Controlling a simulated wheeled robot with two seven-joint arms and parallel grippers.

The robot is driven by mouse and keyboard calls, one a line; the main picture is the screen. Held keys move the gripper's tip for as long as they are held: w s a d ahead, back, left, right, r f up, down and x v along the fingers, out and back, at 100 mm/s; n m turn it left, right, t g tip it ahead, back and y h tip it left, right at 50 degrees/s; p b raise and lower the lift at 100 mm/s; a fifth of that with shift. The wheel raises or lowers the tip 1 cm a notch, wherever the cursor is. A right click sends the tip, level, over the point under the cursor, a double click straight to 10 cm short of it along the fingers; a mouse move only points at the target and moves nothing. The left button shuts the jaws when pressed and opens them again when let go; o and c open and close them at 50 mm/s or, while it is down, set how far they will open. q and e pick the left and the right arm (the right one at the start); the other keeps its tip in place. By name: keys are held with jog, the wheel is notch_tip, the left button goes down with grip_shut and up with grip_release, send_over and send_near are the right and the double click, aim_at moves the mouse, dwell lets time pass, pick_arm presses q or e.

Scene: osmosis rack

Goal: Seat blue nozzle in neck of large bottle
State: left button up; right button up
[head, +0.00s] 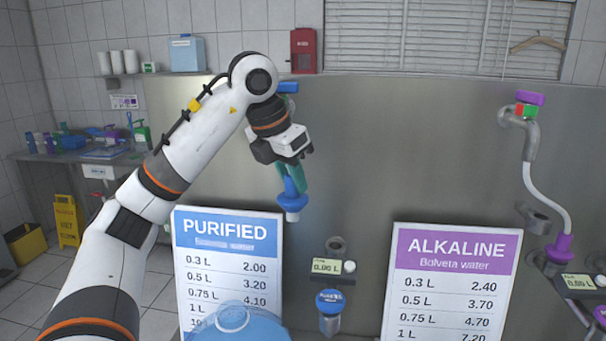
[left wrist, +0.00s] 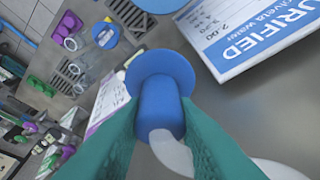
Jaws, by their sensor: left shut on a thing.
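The blue nozzle (head: 291,201) hangs flange down in front of the steel wall panel, above the purified-water price sign. It also shows in the left wrist view (left wrist: 160,100), with a pale hose at its near end. My left gripper (head: 290,180) has its teal fingers shut on it; the fingers also flank it in the left wrist view. The large bottle (head: 235,325) is translucent blue and shows only at the bottom edge, its round top below and left of the nozzle. The nozzle is well above the bottle and apart from it. My right gripper is not in view.
The purified sign (head: 226,262) stands behind the bottle, and the alkaline sign (head: 452,280) is to the right. A second blue-capped outlet (head: 330,301) is between them. A cluttered side table (head: 95,155) is at left.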

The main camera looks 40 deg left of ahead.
pick_arm(q)
jog(key=s+a+b, duration=0.1)
jog(key=s+a, duration=0.1)
jog(key=s, duration=1.3)
dwell(1.0)
jog(key=shift+w+f+b, duration=0.1)
jog(key=shift+b, duration=0.25)
notch_tip(320, 180, down, 13)
jog(key=b, duration=1.1)
jog(key=shift+b, duration=0.3)
dwell(1.3)
dwell(0.5)
jog(key=shift+f, duration=0.15)
jog(key=shift+f+b, duration=0.1)
jog(key=shift+b, duration=0.25)
jog(key=shift+f+b, duration=0.95)
jog(key=shift+f, duration=0.05)
